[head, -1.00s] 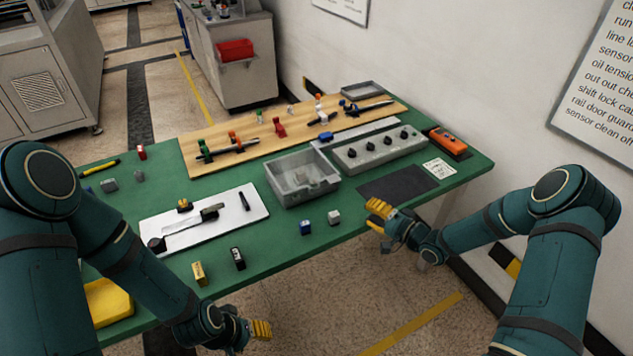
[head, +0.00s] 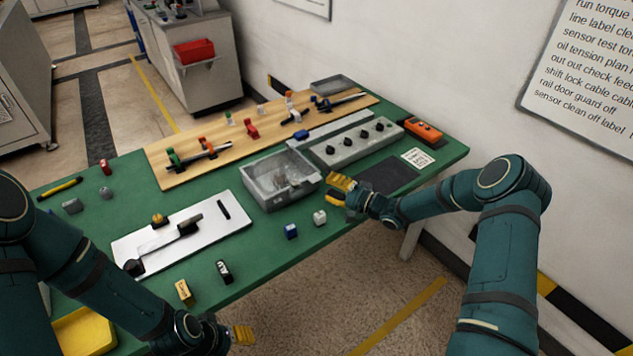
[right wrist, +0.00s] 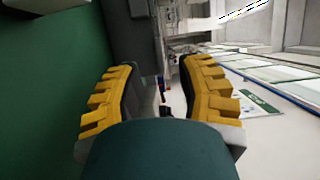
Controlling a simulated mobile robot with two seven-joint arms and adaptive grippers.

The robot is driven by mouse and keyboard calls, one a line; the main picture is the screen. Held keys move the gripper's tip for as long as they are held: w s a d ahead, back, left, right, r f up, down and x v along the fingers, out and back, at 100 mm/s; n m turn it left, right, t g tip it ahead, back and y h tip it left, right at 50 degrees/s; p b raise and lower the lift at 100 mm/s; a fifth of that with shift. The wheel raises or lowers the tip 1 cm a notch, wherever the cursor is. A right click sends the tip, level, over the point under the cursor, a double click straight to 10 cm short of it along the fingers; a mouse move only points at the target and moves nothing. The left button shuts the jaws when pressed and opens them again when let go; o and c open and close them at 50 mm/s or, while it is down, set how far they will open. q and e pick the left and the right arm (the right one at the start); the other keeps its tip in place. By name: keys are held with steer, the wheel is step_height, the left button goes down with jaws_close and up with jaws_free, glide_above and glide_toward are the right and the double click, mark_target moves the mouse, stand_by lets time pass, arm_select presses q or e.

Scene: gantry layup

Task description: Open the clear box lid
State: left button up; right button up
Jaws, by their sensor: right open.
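The clear box (head: 257,192) is a grey, see-through-topped box in the middle of the green table. Its clear lid is hard to make out; it seems to lie flat over the top, and small contents show inside. My right gripper (head: 341,188) has yellow fingers and is just right of the box's right side, apart from it. In the right wrist view the right gripper (right wrist: 159,85) has its two fingers spread, with nothing held between them. My left gripper (head: 243,335) hangs low in front of the table's front edge; its finger opening cannot be made out.
A grey panel with black knobs (head: 355,141) and a dark mat (head: 388,176) lie beside the box. A white board (head: 217,236) lies left. A wooden board (head: 180,174) lies behind.

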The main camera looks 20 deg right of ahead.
mark_target(317, 180)
steer(key=shift+x, duration=2.5)
jaws_close()
